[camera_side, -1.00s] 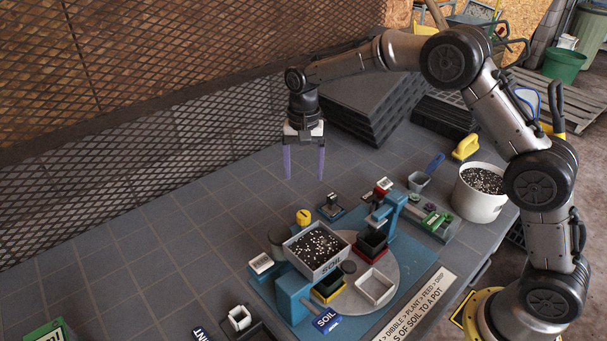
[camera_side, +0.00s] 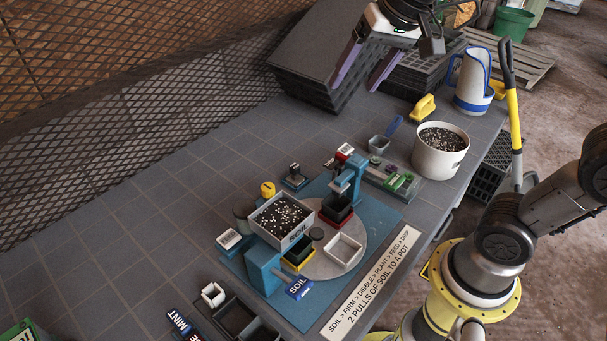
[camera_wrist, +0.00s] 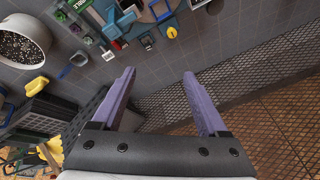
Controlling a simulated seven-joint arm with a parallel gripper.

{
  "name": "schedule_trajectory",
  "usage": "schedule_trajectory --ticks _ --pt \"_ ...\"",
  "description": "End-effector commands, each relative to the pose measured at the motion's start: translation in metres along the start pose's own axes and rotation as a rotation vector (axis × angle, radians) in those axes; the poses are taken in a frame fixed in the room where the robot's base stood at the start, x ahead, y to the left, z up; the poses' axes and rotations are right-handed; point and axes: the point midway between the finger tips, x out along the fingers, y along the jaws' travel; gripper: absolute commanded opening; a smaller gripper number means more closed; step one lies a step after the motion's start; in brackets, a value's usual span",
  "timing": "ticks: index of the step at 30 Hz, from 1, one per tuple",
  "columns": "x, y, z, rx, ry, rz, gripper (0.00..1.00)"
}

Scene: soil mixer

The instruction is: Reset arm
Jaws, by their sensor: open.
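My gripper (camera_side: 363,69) has two purple fingers and hangs high in the side view, in front of the dark tray stacks at the back. Its fingers are apart with nothing between them. In the wrist view my gripper (camera_wrist: 160,85) also shows open and empty, with the tiled table beyond it. The soil station, with its grey hopper box of dark speckled soil (camera_side: 281,217), a round grey turntable (camera_side: 321,262) and a blue base (camera_side: 384,215), stands well apart from my gripper, toward the front of the table.
Black tray stacks (camera_side: 318,55) lie below and behind my gripper. The left of the table is mostly clear.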

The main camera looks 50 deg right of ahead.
Motion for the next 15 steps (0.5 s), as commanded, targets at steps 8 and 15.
schedule_trajectory --ticks 8,15 --pt "-0.012 0.070 0.094 -0.276 0.086 -0.031 0.77" --pt "0.019 0.099 0.136 -0.520 0.044 -0.004 0.77"
